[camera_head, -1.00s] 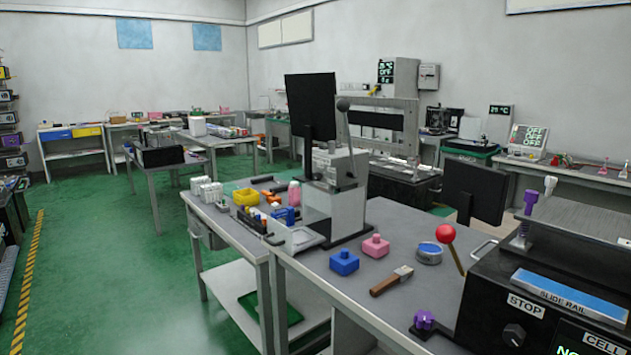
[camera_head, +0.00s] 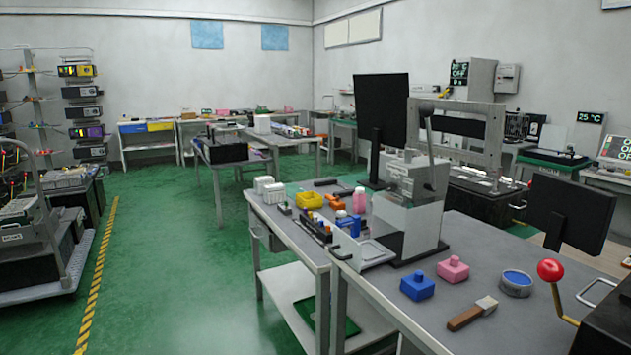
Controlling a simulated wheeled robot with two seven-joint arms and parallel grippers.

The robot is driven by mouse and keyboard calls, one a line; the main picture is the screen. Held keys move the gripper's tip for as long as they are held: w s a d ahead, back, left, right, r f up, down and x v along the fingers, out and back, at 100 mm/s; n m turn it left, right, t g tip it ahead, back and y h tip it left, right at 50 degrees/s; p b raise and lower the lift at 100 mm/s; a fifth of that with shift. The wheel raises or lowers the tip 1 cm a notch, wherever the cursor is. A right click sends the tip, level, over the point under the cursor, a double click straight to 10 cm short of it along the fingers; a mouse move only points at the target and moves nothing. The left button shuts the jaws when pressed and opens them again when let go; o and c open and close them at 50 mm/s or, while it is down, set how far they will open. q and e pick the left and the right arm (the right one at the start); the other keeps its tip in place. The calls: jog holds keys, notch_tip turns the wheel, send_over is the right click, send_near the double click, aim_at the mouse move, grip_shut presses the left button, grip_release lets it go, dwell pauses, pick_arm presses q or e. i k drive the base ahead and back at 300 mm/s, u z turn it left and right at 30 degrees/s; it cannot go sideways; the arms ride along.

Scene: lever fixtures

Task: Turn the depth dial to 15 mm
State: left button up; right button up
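I cannot make out a depth dial or a 15 mm mark in the head view. A grey lever fixture (camera_head: 408,185) with a clear guard stands on the workbench, its lever upright with a dark ball on top. At the lower right a red ball-ended lever (camera_head: 551,271) rises beside a dark machine (camera_head: 604,322) that is mostly cut off by the frame edge. Neither of my grippers is in view.
The grey workbench (camera_head: 462,240) holds a blue block (camera_head: 417,287), a pink block (camera_head: 453,270), a brush (camera_head: 472,313), a round blue tin (camera_head: 516,283) and a dark monitor (camera_head: 570,205). Green floor (camera_head: 185,290) is open at left, beside a loaded cart (camera_head: 40,250).

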aim_at(389, 187)
jog(key=u, duration=0.55)
jog(key=i, duration=0.7)
jog(key=u, duration=0.2)
